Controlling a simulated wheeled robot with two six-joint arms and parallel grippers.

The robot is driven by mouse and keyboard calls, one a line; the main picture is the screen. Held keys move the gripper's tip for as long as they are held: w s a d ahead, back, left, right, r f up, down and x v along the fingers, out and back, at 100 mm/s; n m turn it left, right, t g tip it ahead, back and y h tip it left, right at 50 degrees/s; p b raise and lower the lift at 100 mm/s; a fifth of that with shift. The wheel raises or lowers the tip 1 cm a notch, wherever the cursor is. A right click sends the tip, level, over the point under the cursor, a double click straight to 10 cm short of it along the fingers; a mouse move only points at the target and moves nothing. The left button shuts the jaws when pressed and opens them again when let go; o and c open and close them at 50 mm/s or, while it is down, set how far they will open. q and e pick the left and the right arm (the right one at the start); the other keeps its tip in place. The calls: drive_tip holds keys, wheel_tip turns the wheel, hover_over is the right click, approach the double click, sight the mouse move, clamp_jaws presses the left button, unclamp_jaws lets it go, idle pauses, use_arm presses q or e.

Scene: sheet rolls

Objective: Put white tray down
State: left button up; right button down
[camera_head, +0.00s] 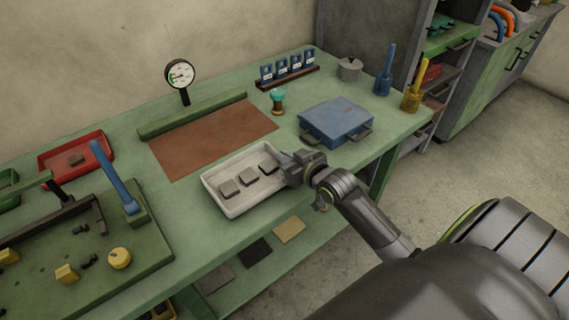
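The white tray (215,187) lies at the front edge of the green workbench, close to the brown mat. It holds several small grey blocks. I cannot tell whether it rests fully on the bench top. My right gripper (285,165) is at the tray's right end, and its fingers meet the rim there. The fingertips are small and partly hidden, so the grip on the rim is not clear. My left gripper is not in the picture.
A blue case (336,118) stands right of the tray. A brown mat (205,138) and a dial gauge (181,76) are behind it. A green fixture with a blue lever (115,178) and a red tray (102,143) are at left. A lower shelf shows below.

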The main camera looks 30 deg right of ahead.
wheel_tip(320, 180, down, 2)
drive_tip(key=c, duration=1.6)
unclamp_jaws()
drive_tip(key=shift+s, duration=0.1)
drive_tip(key=v, duration=1.2)
drive_tip(key=shift+p, duration=0.3)
